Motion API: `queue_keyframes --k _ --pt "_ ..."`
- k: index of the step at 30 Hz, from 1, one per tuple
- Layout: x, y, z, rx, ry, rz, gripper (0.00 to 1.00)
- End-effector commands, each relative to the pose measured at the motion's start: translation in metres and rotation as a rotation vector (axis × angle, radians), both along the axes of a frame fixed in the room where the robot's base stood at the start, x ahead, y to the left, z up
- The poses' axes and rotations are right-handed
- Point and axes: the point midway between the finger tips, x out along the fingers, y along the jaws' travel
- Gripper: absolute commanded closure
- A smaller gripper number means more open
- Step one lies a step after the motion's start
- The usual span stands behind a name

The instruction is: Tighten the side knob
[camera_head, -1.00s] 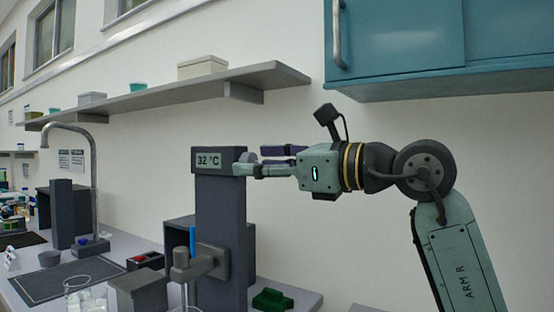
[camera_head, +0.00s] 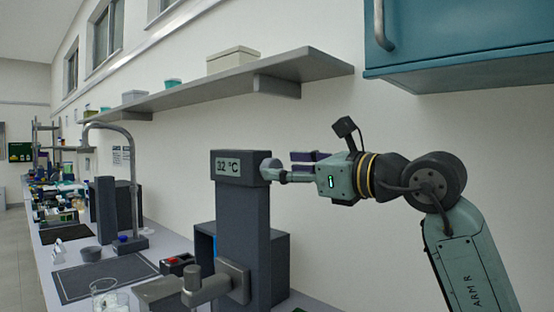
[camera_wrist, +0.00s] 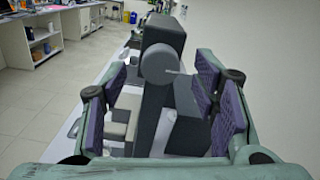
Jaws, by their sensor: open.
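The rig is a dark grey upright column (camera_head: 242,218) with a head box (camera_head: 226,181) reading 32 °C. The side knob (camera_head: 271,167) is a grey round on the right side of that head. My gripper (camera_head: 288,164) comes in level from the right, its fingers beside the knob and partly overlapping it. In the wrist view the knob (camera_wrist: 160,63) faces me, with a thin pale line at its right. Whether a finger touches the knob I cannot tell.
A grey clamp arm (camera_head: 192,283) projects from the column's lower front. A tap (camera_head: 132,190), a beaker (camera_head: 108,298) and a dark mat (camera_head: 95,278) are on the bench to the left. A shelf (camera_head: 230,88) and a teal cabinet (camera_head: 470,35) hang above.

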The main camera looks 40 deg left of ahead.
Motion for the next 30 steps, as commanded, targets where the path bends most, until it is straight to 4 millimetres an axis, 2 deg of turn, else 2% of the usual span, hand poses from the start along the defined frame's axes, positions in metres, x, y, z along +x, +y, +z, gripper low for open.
queue_keyframes --k 3,6,17,30 --pt "0.001 0.019 0.002 -0.001 0.001 0.004 0.46" --pt "0.002 0.028 0.001 -0.001 0.001 0.001 0.46" --pt "0.002 0.034 -0.001 -0.001 0.0 0.0 0.46" --pt "0.002 0.033 0.0 -0.001 0.0 0.0 0.74"
